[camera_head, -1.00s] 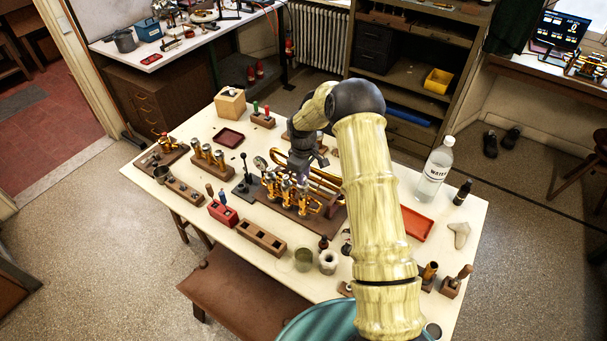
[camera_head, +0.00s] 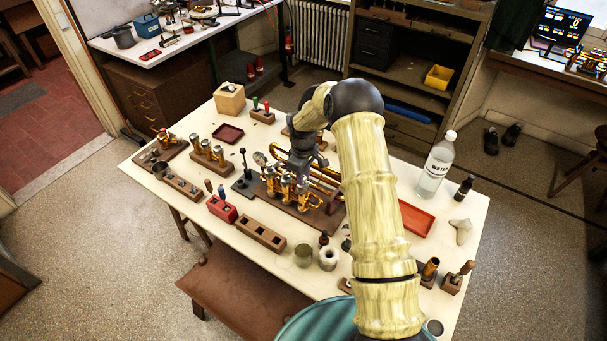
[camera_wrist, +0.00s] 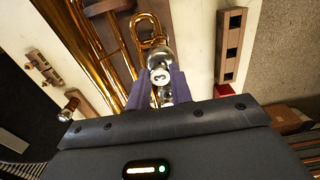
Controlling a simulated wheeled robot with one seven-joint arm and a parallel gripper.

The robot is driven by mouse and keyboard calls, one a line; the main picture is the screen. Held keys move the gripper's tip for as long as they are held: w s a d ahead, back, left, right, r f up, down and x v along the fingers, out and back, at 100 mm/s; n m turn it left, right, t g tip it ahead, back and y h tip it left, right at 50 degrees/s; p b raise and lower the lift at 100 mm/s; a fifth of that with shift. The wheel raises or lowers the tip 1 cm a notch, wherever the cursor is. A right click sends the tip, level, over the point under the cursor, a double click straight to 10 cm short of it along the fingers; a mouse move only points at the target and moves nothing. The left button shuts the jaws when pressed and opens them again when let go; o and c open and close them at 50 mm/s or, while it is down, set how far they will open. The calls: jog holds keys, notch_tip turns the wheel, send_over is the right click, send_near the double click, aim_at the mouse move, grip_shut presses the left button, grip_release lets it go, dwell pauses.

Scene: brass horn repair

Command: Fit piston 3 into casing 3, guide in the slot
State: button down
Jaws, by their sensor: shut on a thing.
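The brass horn (camera_head: 318,174) lies on a dark wooden board in the middle of the table, with its upright valve casings (camera_head: 287,187) at the front. My gripper (camera_wrist: 160,82) points down over the valve group. Its purple fingers are shut on a silver, round-topped piston (camera_wrist: 160,76) with a dark mark that I cannot read for sure. Another silver round part shows just beyond it in the wrist view. The piston's lower end, its guide and the slot are hidden, so I cannot tell how far it sits in a casing. In the head view the fingers are mostly hidden.
A wooden block with square holes (camera_head: 260,238) lies in front of the horn. A red holder (camera_head: 222,210) stands left of it. A dark stand with a lever (camera_head: 244,180) is left of the horn. A red tray (camera_head: 416,219) and a water bottle (camera_head: 435,168) are at the right.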

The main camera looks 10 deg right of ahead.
jog(key=shift+f+b, duration=0.35)
jog(key=shift+f, duration=0.3)
jog(key=c, duration=1.2)
grip_release()
jog(key=shift+o, duration=0.2)
notch_tip(320, 180, up, 17)
jog(key=b, duration=0.3)
jog(key=shift+r+b, duration=0.2)
jog(key=shift+b, duration=0.15)
jog(key=s+f+m+t, duration=0.1)
jog(key=s+m, duration=0.8)
jog(key=s, duration=2)
jog(key=shift+s+t, duration=0.15)
jog(key=shift+t, duration=0.65)
